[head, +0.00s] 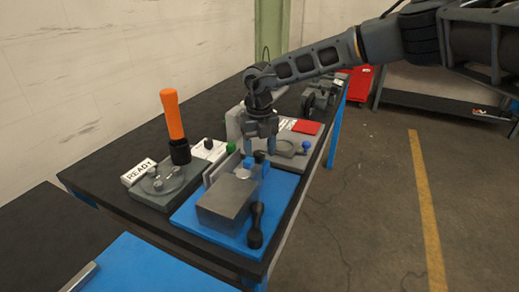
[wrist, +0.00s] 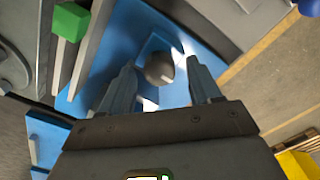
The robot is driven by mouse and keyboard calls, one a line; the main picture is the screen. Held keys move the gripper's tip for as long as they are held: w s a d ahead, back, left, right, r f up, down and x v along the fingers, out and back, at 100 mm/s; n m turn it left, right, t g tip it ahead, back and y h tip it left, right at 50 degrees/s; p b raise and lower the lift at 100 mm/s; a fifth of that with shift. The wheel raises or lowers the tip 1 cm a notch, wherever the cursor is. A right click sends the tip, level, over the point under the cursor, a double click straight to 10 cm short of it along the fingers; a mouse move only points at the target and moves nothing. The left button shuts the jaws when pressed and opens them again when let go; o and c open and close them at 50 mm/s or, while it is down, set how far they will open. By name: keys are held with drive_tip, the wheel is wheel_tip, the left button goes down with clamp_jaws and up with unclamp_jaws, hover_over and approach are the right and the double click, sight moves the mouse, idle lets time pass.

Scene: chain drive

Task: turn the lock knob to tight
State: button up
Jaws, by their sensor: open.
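My gripper (head: 259,148) points down over the far end of the blue plate (head: 187,219), its fingers apart. In the wrist view my gripper (wrist: 162,70) is open, and a dark round knob (wrist: 159,69) shows between the fingertips, with no clear contact. This dark knob (head: 259,156) is partly hidden by the fingers in the head view. No label marks it as the lock knob, and its tight mark cannot be made out. A second black knob-ended handle (head: 256,225) stands at the plate's near right corner.
A grey metal block (head: 224,205) sits on the blue plate. Left of it are an orange-handled lever (head: 173,118) and a READY sign (head: 138,172). A green block (wrist: 70,20) stands left of the fingers. A blue knob (head: 306,146) stands right.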

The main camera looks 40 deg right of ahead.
sight(260, 153)
drive_tip(key=shift+r+b, duration=0.65)
drive_tip(key=shift+r, duration=3.25)
